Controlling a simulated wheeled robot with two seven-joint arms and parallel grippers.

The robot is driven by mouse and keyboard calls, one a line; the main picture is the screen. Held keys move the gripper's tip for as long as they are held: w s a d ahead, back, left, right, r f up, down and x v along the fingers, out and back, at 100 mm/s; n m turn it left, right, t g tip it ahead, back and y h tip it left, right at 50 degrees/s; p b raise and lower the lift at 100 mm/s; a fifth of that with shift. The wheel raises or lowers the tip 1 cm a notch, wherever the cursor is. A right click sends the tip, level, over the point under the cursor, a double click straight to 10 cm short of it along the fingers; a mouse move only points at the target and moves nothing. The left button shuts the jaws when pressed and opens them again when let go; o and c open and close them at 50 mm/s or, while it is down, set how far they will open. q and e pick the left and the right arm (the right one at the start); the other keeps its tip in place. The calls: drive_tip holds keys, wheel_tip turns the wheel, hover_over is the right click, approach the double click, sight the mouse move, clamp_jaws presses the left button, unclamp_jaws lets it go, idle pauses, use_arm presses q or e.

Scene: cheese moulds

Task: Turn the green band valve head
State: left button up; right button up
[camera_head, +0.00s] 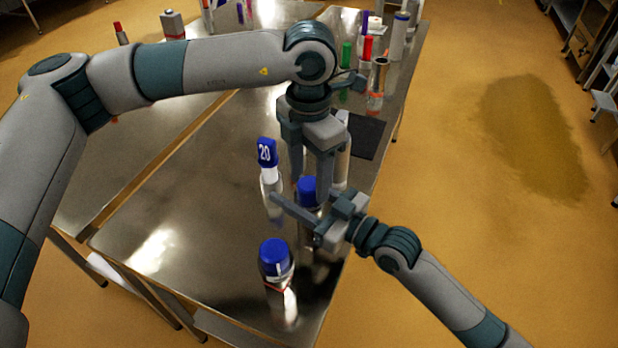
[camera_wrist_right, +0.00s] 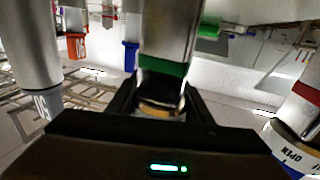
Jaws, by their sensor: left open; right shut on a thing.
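In the right wrist view a metal cylinder with a green band (camera_wrist_right: 163,67) stands between the fingers of my right gripper (camera_wrist_right: 158,103). The fingers are shut on it just beside the band, around a dark and yellowish part. In the head view my right gripper (camera_head: 305,214) reaches in from the lower right at a metal cylinder with a blue top (camera_head: 307,187). No green band shows there; gripper and arm hide much of this cylinder. My left gripper (camera_head: 311,172) points down, open, its fingers close above or around the blue top; contact cannot be told.
A blue-capped bottle (camera_head: 275,252) stands at the table's front, and a blue "20" piece (camera_head: 267,153) tops another to the left. Red (camera_head: 367,47) and green (camera_head: 346,54) pieces stand at the far end. The metal table (camera_head: 200,185) is clear on its left.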

sight(309, 182)
use_arm(q)
wheel_tip(309, 182, up, 10)
drive_tip(key=shift+r, duration=0.25)
idle(0.5)
use_arm(e)
drive_tip(key=o, duration=1.5)
drive_tip(key=shift+c, duration=0.2)
drive_tip(key=shift+s+d, duration=0.1)
drive_tip(key=v, duration=1.1)
drive_tip(key=shift+s+d, duration=0.25)
drive_tip(key=shift+d, duration=0.05)
